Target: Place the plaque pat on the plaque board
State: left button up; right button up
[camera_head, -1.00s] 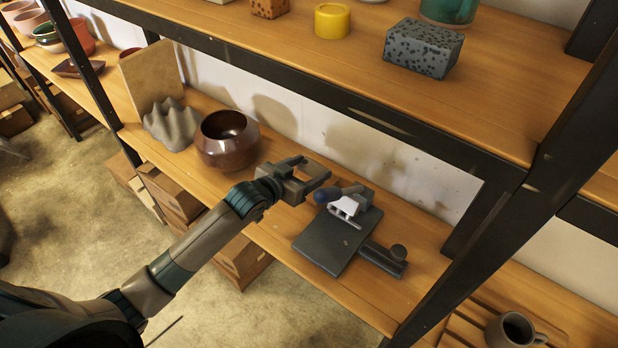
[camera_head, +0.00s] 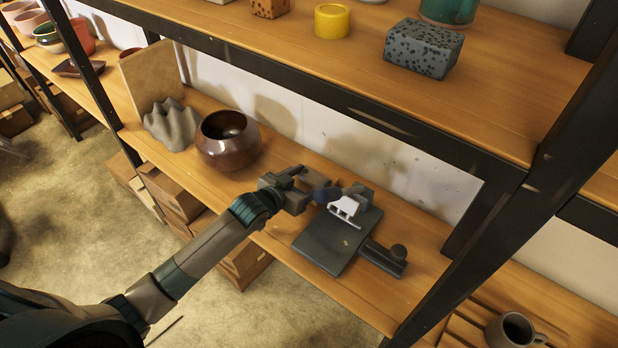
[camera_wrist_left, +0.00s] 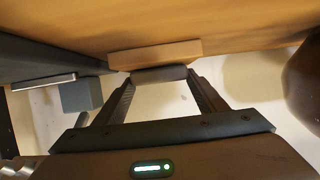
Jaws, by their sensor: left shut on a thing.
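The plaque board appears to be the dark grey flat slab (camera_head: 330,243) lying on the middle shelf in the head view. My left gripper (camera_head: 302,190) is just left of the slab's far end, above the shelf. It is shut on a small tan block with a dark strip, which appears to be the plaque pat (camera_wrist_left: 155,54). In the left wrist view the block lies across the fingertips of the gripper (camera_wrist_left: 160,79). My right gripper is not in view.
A white piece (camera_head: 347,207) sits at the slab's far end. A brown bowl (camera_head: 228,143) and a grey wavy object (camera_head: 171,127) stand to the left. The upper shelf hangs overhead.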

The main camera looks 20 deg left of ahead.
pick_arm(q)
jog(key=o, duration=1.2)
jog(key=shift+f, duration=0.1)
jog(key=shift+o, duration=0.2)
jog(key=shift+s, duration=0.1)
jog(key=v, duration=1.2)
jog(key=shift+r, duration=0.2)
